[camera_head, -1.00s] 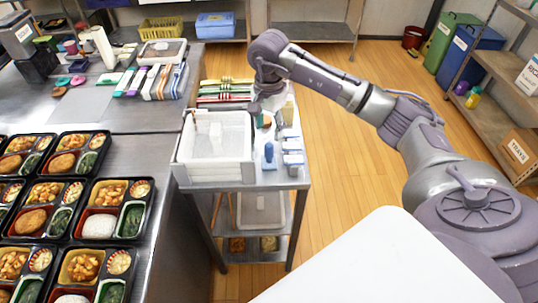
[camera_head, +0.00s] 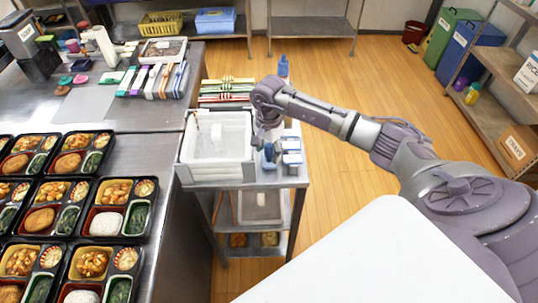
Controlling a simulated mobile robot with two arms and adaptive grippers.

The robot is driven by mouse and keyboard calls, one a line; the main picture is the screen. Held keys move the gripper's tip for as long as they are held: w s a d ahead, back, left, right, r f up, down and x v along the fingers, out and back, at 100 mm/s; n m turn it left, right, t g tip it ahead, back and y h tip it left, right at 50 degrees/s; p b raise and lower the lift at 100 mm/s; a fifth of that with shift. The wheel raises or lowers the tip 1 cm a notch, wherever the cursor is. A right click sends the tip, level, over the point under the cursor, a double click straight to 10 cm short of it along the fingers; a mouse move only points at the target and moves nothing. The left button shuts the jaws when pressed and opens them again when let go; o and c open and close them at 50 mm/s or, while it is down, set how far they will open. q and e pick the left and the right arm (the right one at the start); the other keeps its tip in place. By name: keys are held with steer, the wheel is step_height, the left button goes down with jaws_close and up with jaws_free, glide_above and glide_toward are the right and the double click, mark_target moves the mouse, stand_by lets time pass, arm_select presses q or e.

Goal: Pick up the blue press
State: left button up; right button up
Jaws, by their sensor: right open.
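The blue press (camera_head: 269,153) stands on the top of the small metal cart, just right of the white bin. Only its lower part shows clearly, as my gripper covers its top. My right gripper (camera_head: 267,142) reaches in from the right and points down at the top of the press. Its fingers are small and dark here, and they are open around or just above the press; I cannot tell whether they touch it. My left gripper is not in view.
A white bin (camera_head: 188,152) stands left of the press, and white-and-blue blocks (camera_head: 291,158) stand close on its right. A blue bottle (camera_head: 283,66) stands behind my arm. Several filled bento trays (camera_head: 119,237) cover the counter at left. Wooden floor is free at right.

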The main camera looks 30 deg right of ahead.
jaws_close()
